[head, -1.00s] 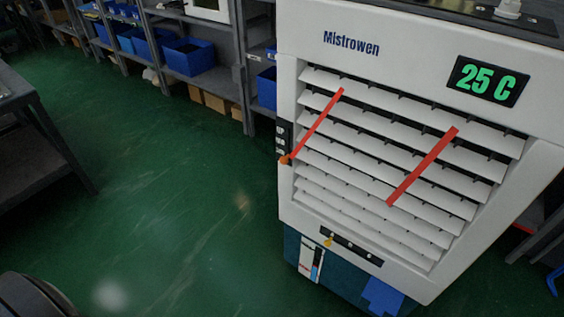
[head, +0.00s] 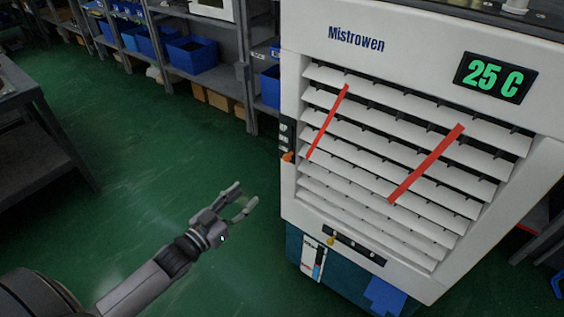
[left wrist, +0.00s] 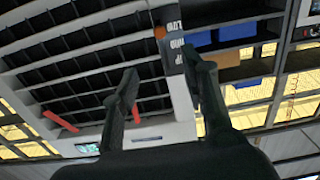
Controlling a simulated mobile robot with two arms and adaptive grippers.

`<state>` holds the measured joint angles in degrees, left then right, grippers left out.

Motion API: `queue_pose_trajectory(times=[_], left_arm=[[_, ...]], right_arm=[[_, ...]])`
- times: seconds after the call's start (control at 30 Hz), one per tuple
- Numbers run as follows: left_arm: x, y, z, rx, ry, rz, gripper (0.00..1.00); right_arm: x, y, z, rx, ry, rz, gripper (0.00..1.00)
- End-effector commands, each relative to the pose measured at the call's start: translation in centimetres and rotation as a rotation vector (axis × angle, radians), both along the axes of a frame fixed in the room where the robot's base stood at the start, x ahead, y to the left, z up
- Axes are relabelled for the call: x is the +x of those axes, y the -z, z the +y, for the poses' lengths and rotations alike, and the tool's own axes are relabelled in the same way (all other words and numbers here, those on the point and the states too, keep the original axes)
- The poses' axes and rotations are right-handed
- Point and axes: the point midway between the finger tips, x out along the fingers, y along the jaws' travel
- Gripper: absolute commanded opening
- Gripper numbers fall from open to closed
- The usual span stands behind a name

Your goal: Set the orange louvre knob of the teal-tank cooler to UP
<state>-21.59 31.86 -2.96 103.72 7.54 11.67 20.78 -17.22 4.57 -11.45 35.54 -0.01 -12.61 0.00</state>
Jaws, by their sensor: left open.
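The white cooler (head: 315,195) with the teal tank (head: 345,285) stands at the right of the head view. Its orange louvre knob (head: 288,156) sits at the left edge of the louvres, at the lower end of a dark label strip (head: 283,133). In the left wrist view the orange knob (left wrist: 159,32) is beside the LOW and MID part of the strip (left wrist: 174,38), away from UP. My left gripper (head: 243,200) is open and empty, left of the cooler and below the knob in the picture, apart from it. My right gripper is not in view.
A yellow knob (head: 331,239) sits on the cooler's lower panel. Red strips (head: 425,165) cross the louvres. Shelves with blue bins (head: 192,55) stand behind, and a grey table (head: 40,150) stands at the left. The green floor between is clear.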

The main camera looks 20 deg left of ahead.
Motion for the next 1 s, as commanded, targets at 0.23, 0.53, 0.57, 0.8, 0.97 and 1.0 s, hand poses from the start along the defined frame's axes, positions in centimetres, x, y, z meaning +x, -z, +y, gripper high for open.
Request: queue_pose_trajectory(times=[0.23, 0.53, 0.57, 0.8, 0.97, 1.0], left_arm=[[2.9, -0.6, -0.8, -0.002, 0.003, -0.011, 0.41], [9.3, -0.5, -2.4, -0.002, 0.002, -0.010, 0.41], [9.9, -0.5, -2.5, -0.002, 0.002, -0.010, 0.41], [14.4, -0.4, -3.6, -0.001, 0.002, -0.007, 0.41], [16.2, -0.3, -4.1, -0.001, 0.002, -0.006, 0.41], [16.4, -0.3, -4.2, -0.001, 0.002, -0.006, 0.41]], right_arm=[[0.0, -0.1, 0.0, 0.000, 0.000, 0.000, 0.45], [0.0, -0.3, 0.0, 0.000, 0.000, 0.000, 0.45], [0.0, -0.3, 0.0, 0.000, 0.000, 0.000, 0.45], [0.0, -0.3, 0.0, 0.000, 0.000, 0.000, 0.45], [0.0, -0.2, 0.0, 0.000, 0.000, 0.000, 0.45], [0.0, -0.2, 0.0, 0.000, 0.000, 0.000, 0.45]])
